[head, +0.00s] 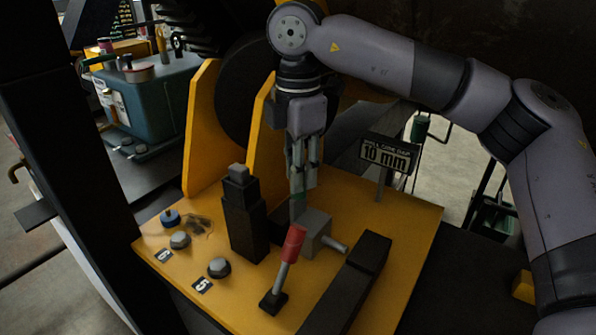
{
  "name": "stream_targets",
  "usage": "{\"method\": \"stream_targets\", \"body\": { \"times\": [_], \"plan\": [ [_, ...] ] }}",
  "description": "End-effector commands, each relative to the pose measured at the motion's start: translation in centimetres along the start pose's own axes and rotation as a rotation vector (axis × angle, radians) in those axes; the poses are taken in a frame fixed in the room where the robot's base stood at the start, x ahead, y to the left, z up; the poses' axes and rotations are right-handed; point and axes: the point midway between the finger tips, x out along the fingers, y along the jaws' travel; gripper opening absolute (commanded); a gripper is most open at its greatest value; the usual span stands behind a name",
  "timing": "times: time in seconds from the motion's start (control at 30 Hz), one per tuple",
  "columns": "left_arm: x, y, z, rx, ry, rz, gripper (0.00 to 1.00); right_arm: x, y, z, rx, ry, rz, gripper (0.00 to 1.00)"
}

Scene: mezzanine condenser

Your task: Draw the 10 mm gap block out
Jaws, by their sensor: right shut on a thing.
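My right gripper (303,184) comes down from above, fingers pointing down over the yellow plate. It is shut on the upper part of a thin, upright grey-green piece, which I take to be the 10 mm gap block (298,208). The lower end of this piece stands between a dark block and a grey block (315,226) with a short rod out of its right side. I cannot tell how deep it sits. A small sign reading "10 mm" (390,157) stands behind to the right. My left gripper is not in view.
The yellow plate (412,222) carries a black stepped post (243,213), a red-handled lever (291,245) close in front, a long black bar (350,285), and knobs by labels 6 and 5. Yellow upright plates (200,128) stand behind left. The plate's right side is fairly clear.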

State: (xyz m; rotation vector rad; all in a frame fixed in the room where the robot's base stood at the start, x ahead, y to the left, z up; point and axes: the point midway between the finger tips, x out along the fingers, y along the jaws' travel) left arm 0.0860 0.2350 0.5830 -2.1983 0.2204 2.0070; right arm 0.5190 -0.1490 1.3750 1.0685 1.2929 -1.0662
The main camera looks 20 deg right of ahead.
Motion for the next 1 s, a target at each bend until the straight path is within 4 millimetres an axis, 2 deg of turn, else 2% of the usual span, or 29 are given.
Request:
{"method": "stream_targets", "body": {
  "times": [0.8, 1.0],
  "plan": [
    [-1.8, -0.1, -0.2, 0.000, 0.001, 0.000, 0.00, -3.5, 0.0, 0.0, 0.000, 0.001, 0.002, 0.00],
    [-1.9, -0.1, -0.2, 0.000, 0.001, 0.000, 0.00, -3.8, 0.0, 0.0, 0.000, 0.001, 0.001, 0.00]
  ]
}}
